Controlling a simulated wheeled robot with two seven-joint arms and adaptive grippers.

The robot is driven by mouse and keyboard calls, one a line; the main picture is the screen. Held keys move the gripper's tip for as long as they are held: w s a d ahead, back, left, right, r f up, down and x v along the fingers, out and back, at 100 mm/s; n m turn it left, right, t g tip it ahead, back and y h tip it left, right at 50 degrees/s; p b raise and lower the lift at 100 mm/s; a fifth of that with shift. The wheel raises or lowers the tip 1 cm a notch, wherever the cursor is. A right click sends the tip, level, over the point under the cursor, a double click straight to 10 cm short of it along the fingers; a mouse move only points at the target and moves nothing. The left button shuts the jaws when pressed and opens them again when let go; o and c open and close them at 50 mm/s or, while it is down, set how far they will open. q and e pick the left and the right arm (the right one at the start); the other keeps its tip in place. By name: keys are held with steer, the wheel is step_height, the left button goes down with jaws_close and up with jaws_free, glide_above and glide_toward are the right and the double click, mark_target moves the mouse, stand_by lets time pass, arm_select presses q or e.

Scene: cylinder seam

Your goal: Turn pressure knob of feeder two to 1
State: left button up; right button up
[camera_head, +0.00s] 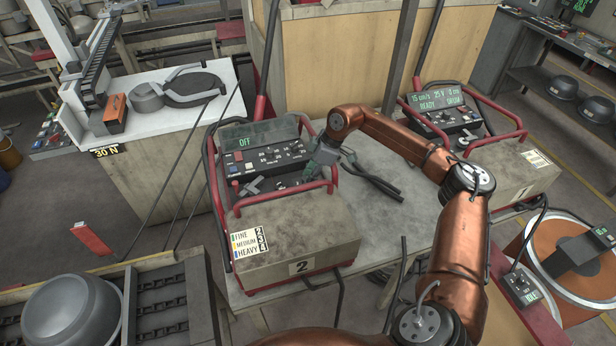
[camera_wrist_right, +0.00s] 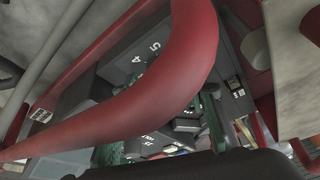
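Feeder two is a worn grey box (camera_head: 300,235) marked 2, with a red tubular guard and a dark sloping control panel (camera_head: 262,160). Its display (camera_head: 240,143) reads OFF. Numbers surround its controls, but the pressure knob cannot be told apart and may be hidden by my gripper. My right gripper (camera_head: 308,174) is at the panel's right side, inside the guard. In the right wrist view, its greenish fingers (camera_wrist_right: 162,120) stand apart, with panel markings between them. Whether it touches a knob cannot be told. My left gripper is out of view.
The red guard bar (camera_wrist_right: 150,110) crosses close before the wrist camera. A second feeder (camera_head: 515,180), marked 1, stands right with its display (camera_head: 436,100) lit. A FINE/MEDIUM/HEAVY chart (camera_head: 249,243) is on feeder two's front. Dark cables (camera_head: 375,180) lie on the table.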

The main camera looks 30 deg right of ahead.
jaws_close()
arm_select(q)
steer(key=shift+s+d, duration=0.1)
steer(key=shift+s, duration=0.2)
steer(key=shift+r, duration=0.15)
arm_select(e)
steer(key=shift+r, duration=0.1)
